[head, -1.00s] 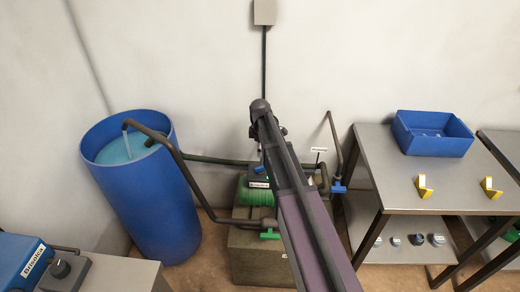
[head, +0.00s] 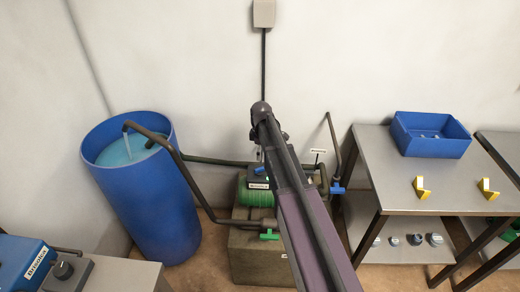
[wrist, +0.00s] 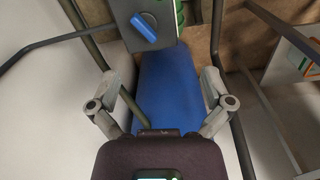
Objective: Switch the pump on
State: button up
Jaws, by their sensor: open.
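The pump (head: 257,195) has a ribbed green body and stands on a grey block at the foot of the back wall. A small labelled box sits on it, partly hidden by my arm. In the wrist view a grey box carries a round dial with a blue knob (wrist: 145,27), tilted across the dial, near the top edge. A bit of green shows beside that box. My gripper (wrist: 160,84) is open and empty, its fingers spread wide, apart from the knob, which lies beyond them and slightly left. In the head view my arm hides the gripper.
A blue water barrel (head: 150,205) stands left of the pump, joined by dark pipes. Green (head: 270,235) and blue (head: 337,189) valve handles sit near my arm. A steel table (head: 370,165) with a blue bin (head: 432,135) and yellow pieces stands right.

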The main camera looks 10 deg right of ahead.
jog(key=s+f+m+b, duration=1.3)
jog(key=s+f+b, duration=0.6)
jog(key=s, duration=0.4)
jog(key=shift+s+f, duration=0.25)
jog(key=shift+f, duration=0.3)
notch_tip(320, 180, up, 26)
jog(key=p, duration=2.5)
jog(key=shift+f, duration=0.15)
